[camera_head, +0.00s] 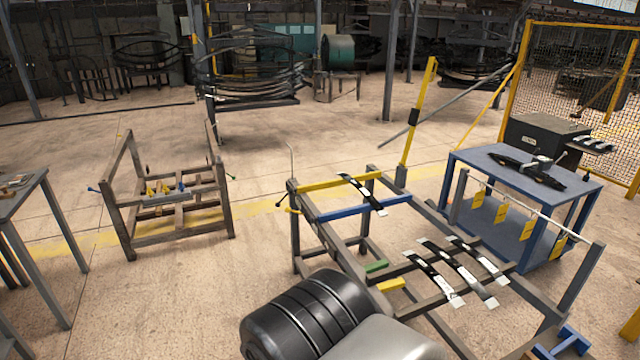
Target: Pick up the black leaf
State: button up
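Several black curved leaves with pale ends lie across the dark metal rack (345,250). One black leaf (360,193) lies alone at the rack's far left, across its yellow and blue bars. Three more lie side by side nearer the right: a left leaf (433,272), a middle leaf (462,273) and a right leaf (481,258). I cannot tell from this view which one the task means. My arm shows at the bottom centre, in front of the rack, and hides part of its near side. My gripper is not in view.
A blue table (485,163) at the right bears a dark curved assembly (528,170). A black box (545,138) stands behind it, near a yellow mesh fence (575,75). A yellow post (417,115) rises behind the rack.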

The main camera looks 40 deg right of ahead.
aim_at(377, 206)
jog(key=i+l+z, duration=0.1)
jog(key=i+z, duration=0.2)
jog(key=i, duration=0.35)
jog(key=i+j+z, duration=0.1)
jog(key=i+z, duration=0.2)
jog(key=i, duration=0.35)
jog(key=i+j+z, duration=0.3)
jog(key=i, duration=0.4)
jog(key=i+l+z, duration=0.2)
jog(key=z, duration=0.3)
jog(key=i+z, duration=0.3)
jog(key=z, duration=0.2)
jog(key=i+z, duration=0.3)
jog(key=z, duration=0.2)
jog(key=i+j+z, duration=0.15)
jog(key=z, duration=0.35)
jog(key=i+j+z, duration=0.25)
jog(key=z, duration=0.25)
jog(key=i, duration=0.05)
